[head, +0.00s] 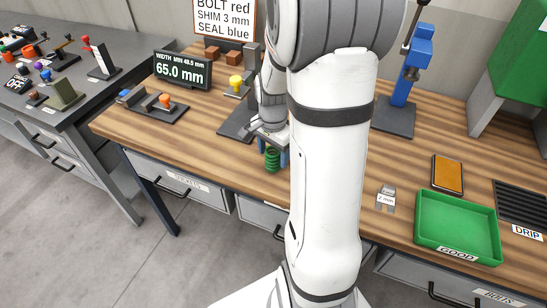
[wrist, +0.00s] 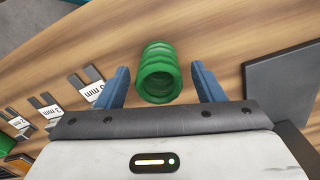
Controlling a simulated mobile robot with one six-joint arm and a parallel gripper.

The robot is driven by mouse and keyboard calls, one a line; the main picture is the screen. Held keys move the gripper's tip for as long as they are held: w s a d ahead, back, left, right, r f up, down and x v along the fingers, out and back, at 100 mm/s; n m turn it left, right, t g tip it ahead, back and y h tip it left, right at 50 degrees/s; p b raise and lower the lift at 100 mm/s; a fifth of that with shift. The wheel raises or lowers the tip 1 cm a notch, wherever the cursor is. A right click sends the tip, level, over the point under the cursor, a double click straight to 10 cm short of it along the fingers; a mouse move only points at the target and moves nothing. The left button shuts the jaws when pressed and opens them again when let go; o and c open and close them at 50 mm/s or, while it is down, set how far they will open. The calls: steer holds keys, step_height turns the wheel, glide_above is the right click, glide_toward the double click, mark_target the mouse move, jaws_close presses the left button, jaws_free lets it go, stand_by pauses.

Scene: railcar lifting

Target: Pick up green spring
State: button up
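The green spring (head: 272,159) stands on the wooden workbench near its front edge, just left of my arm in the head view. In the wrist view the spring (wrist: 158,74) is between the two blue fingers of my gripper (wrist: 159,85). Gaps show between the spring and both fingers there, so the gripper is open around or just behind it.
A dark plate (wrist: 284,84) lies close to the right finger in the wrist view. Metal shims (wrist: 87,85) lie at left. A green GOOD tray (head: 458,226) sits at the bench's right. A display (head: 183,70) reading 65.0 mm stands at the back left.

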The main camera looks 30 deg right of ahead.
steer(key=c, duration=1.2)
